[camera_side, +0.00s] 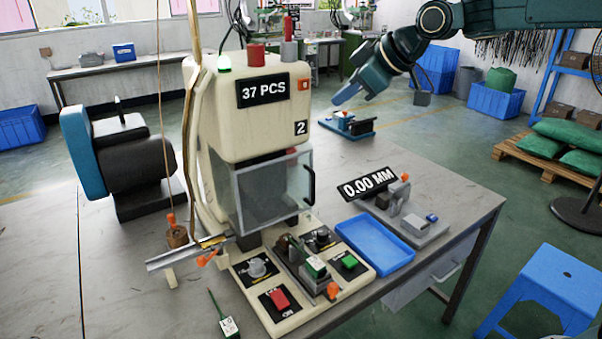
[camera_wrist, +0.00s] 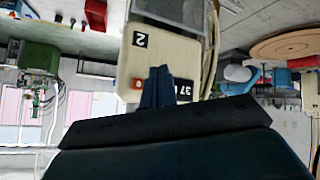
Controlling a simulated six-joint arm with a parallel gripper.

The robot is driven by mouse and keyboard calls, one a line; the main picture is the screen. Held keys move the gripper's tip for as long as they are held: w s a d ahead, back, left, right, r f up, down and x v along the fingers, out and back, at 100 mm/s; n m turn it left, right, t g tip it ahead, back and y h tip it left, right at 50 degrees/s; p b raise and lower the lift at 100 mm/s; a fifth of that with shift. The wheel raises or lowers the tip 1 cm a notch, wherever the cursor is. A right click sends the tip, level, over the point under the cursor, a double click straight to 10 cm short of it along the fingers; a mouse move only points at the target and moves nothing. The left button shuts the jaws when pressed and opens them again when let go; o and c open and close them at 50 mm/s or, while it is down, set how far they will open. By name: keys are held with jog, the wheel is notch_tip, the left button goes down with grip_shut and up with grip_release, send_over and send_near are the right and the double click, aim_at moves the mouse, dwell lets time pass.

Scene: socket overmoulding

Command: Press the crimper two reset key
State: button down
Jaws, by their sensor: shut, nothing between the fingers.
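The crimper two (camera_side: 245,120) is a cream machine with a black "2" label and a display reading "37 PCS" (camera_side: 263,90). A small orange key (camera_side: 304,84), apparently the reset key, sits just right of the display. My gripper (camera_side: 338,102) is shut and empty, to the right of the crimper's head and apart from it in the side view. In the wrist view the machine appears upside down; my shut fingers (camera_wrist: 158,72) cover part of the display, and the orange key (camera_wrist: 137,83) shows beside them.
A clear guard (camera_side: 270,190) with a dark handle hangs below the head. A control panel with red and green buttons (camera_side: 280,299), a blue tray (camera_side: 372,243) and a gauge reading "0.00 MM" (camera_side: 368,184) stand in front and right. Space around my gripper looks free.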

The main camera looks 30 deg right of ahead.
send_near(303, 91)
jog(key=shift+s+f+x, duration=0.15)
jog(key=shift+x, duration=0.7)
jog(key=shift+s+f+x, duration=0.1)
jog(key=shift+s+x, duration=0.05)
jog(key=shift+x, duration=0.75)
jog(key=shift+s+f+x, duration=0.1)
jog(key=shift+f+x, duration=0.05)
jog(key=shift+x, duration=0.7)
jog(key=shift+w+a, duration=0.15)
jog(key=shift+w, duration=0.8)
dwell(1.4)
jog(key=shift+s, duration=0.95)
jog(key=shift+s, duration=0.1)
jog(key=shift+s, duration=2.45)
